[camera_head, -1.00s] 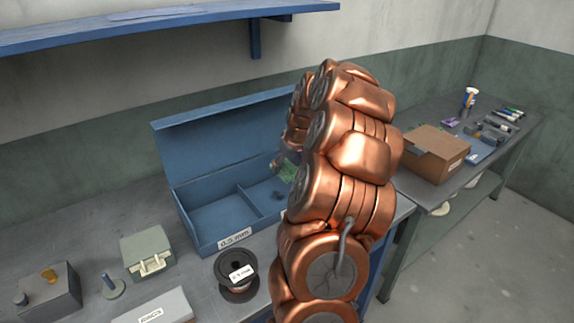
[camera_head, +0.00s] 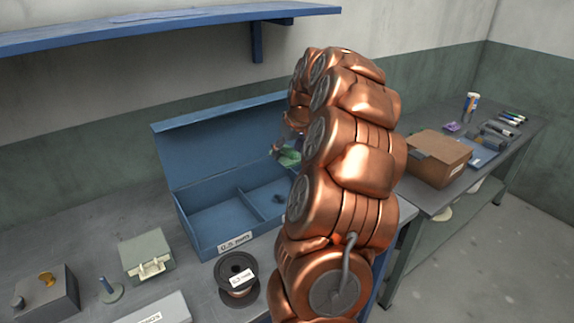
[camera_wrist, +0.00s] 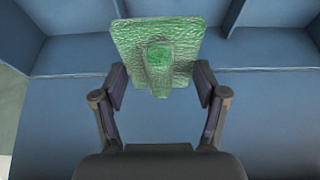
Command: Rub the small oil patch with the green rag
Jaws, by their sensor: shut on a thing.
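The green rag (camera_head: 289,158) hangs at my gripper (camera_head: 281,148), in front of the open lid of the blue box (camera_head: 215,245). In the wrist view the rag (camera_wrist: 128,45) has a raised, pinched middle between the fingertips of my gripper (camera_wrist: 160,84). My gripper is shut on the rag, and the blue box fills most of the background there. The arm hides the right part of the box in the head view. I cannot make out the small oil patch in either view.
A black spool (camera_head: 237,268) stands in front of the box. A grey-green case (camera_head: 146,256) and a dark block (camera_head: 47,292) are to the left. A cardboard box (camera_head: 437,160) sits on the right bench. A blue shelf (camera_head: 150,27) runs along the wall above.

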